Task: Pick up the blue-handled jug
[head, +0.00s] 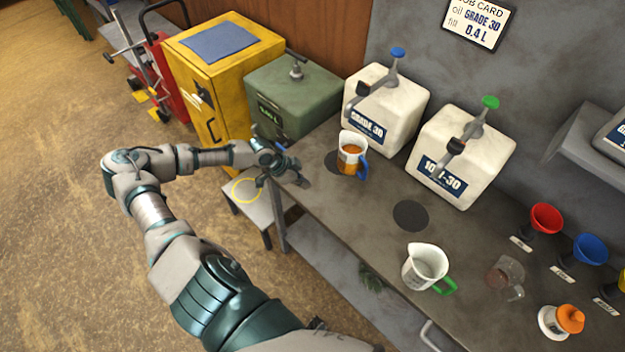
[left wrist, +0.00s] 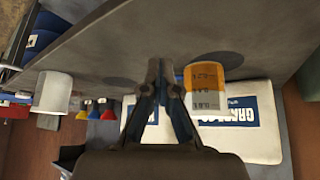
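The blue-handled jug (head: 350,152) stands upright on the bench, holding amber liquid. Its blue handle faces right, towards the front. My left gripper (head: 282,172) is to the left of the jug, at the bench's left end, apart from it. In the left wrist view the fingertips (left wrist: 160,68) are close together with nothing between them. The jug (left wrist: 210,88) shows just right of the fingers there, inverted. My right gripper is not in view.
A green-handled jug (head: 424,266) stands further right on the bench (head: 385,225). Behind are two white oil containers (head: 385,105) (head: 460,155) with taps. A green container (head: 293,95) and yellow cabinet (head: 215,65) stand at the left. A low stool (head: 255,208) is below my gripper.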

